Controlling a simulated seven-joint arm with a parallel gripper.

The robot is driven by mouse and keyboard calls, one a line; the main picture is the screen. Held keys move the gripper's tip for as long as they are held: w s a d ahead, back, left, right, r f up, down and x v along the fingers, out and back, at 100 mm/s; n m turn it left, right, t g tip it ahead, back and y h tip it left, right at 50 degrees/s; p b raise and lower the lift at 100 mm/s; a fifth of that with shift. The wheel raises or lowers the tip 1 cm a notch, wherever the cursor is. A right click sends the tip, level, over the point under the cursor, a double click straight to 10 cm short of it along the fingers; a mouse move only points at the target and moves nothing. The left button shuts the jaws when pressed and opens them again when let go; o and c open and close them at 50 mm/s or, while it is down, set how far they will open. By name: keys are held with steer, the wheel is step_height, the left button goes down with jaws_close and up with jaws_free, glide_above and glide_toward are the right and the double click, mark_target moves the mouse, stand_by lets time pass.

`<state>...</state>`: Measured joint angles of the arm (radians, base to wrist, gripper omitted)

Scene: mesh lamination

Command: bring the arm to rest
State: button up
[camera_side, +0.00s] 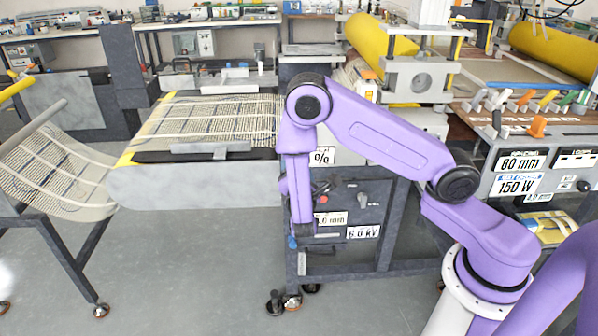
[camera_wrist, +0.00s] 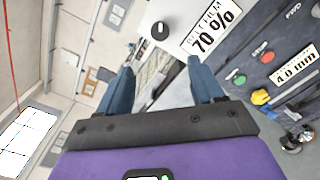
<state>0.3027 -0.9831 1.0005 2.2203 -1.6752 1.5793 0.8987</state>
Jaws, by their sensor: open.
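My gripper (camera_wrist: 160,65) is open in the wrist view, with its two blue-grey fingers spread and nothing held between them. In the side view my purple arm reaches left and bends down at the elbow. There my gripper (camera_side: 295,240) hangs in front of the dark control cabinet (camera_side: 390,200); its fingers are small and partly hidden against it. The wrist view shows a panel with a 70 % label (camera_wrist: 212,25) and a 4.0 mm label (camera_wrist: 297,65) close to the right finger. I cannot tell the exact gap between gripper and cabinet.
A mesh sheet (camera_side: 205,120) lies on the conveyor bed left of my arm. More mesh (camera_side: 60,170) sags on the frame at far left. Yellow rolls (camera_side: 380,40) and a row of coloured levers (camera_side: 535,100) stand right. The floor (camera_side: 180,270) at front left is clear.

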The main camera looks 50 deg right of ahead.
steer(key=s+d+r+m+g, duration=0.1)
steer(key=s+r+m+g, duration=0.25)
steer(key=s, duration=0.25)
steer(key=s+d+r+m+g, duration=0.1)
steer(key=s+r+m+g, duration=0.1)
steer(key=s+g, duration=0.35)
steer(key=s+a+r+g+y, duration=0.1)
steer(key=s+a+y, duration=0.3)
steer(key=s, duration=0.5)
steer(key=s+a+r+g+y, duration=0.2)
steer(key=s+a+y, duration=0.2)
steer(key=s+y, duration=0.5)
steer(key=shift+s+a+g, duration=0.3)
steer(key=shift+s+a, duration=0.1)
steer(key=shift+s, duration=0.4)
steer(key=shift+n, duration=0.25)
stand_by(1.4)
